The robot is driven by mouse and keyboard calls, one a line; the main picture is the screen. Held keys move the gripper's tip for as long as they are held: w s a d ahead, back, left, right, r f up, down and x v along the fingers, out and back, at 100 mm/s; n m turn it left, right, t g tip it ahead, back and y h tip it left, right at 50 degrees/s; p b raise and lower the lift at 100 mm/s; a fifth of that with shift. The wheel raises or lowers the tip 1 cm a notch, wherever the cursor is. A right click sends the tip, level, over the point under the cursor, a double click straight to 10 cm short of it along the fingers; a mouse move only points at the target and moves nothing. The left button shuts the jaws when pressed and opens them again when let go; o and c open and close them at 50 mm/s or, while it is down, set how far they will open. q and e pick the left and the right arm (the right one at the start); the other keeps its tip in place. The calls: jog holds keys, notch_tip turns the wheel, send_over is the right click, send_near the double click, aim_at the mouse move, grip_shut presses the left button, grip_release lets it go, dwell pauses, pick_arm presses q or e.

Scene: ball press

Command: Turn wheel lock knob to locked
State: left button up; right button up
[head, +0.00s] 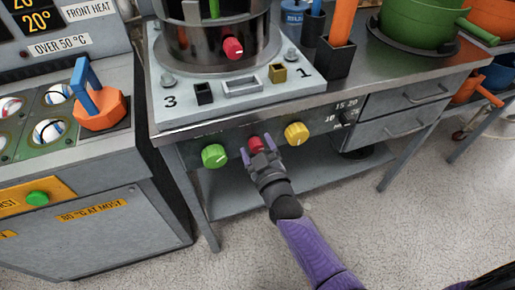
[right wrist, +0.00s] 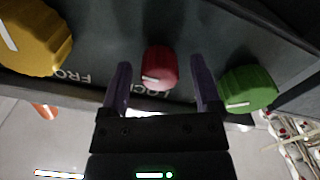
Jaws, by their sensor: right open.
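A red knob (head: 256,144) sits on the dark front panel of the press table, between a green knob and a yellow knob. It also shows in the right wrist view (right wrist: 159,68), with a white mark on its face and partly hidden lettering below it. My right gripper (head: 260,157) is open, with one purple finger on each side of the red knob. In the right wrist view a gap shows between each finger (right wrist: 161,88) and the knob. My left gripper is not in view.
The green knob (head: 214,156) and the yellow knob (head: 297,133) flank the red one closely. A grey cabinet (head: 100,225) stands at the left. Drawers (head: 403,95) are at the right.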

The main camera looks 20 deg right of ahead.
jog(key=shift+c, duration=0.3)
jog(key=c, duration=0.5)
grip_shut()
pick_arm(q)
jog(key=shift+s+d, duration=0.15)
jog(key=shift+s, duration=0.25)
